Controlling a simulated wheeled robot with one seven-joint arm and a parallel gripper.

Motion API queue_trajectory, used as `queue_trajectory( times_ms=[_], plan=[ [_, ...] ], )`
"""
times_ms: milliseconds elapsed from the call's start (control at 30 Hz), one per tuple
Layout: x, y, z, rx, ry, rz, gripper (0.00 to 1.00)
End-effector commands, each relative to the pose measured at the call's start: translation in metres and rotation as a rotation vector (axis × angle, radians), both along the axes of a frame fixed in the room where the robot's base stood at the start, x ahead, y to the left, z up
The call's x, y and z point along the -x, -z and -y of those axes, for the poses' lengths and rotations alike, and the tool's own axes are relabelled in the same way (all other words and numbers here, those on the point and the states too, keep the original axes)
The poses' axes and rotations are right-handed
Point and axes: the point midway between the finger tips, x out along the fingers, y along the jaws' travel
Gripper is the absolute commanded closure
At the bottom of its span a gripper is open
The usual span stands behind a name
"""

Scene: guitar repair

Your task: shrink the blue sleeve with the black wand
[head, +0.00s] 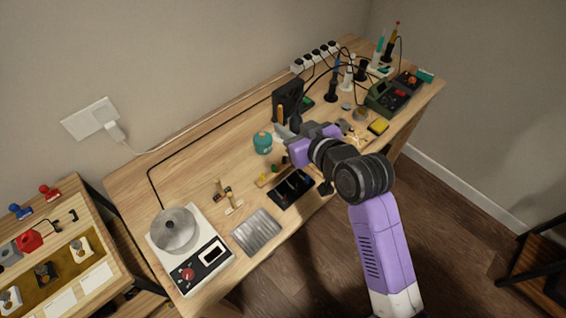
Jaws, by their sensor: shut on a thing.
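My gripper (283,131) is over the middle of the bench, beside a black upright device (288,97) and above a teal canister (262,143). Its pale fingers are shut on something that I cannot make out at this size. A slim orange-yellow piece (280,114) shows just above the fingers; I cannot tell whether they touch it. I cannot pick out the blue sleeve. A dark mat (300,180) with small parts on it lies in front of the gripper. Several wands stand upright at the back right, among them a dark one with blue (334,84); I cannot tell which is the black wand.
A power strip (314,57) and cables run along the wall. A green device (387,98) and a yellow sponge (378,127) are on the right. The back left bench is mostly clear.

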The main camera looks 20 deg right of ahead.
Motion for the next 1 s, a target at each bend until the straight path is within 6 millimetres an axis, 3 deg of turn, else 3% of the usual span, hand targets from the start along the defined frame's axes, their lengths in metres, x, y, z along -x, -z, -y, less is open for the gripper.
queue_trajectory(
  times_ms=[100, 233, 667, 1000],
  plan=[
    [-0.012, -0.001, 0.040, -0.022, 0.029, -0.011, 1.00],
    [-0.021, 0.008, 0.068, -0.029, 0.014, -0.012, 1.00],
    [-0.023, 0.029, 0.067, 0.009, -0.042, 0.002, 1.00],
    [-0.023, 0.064, 0.068, 0.008, -0.041, 0.001, 1.00]
  ],
)
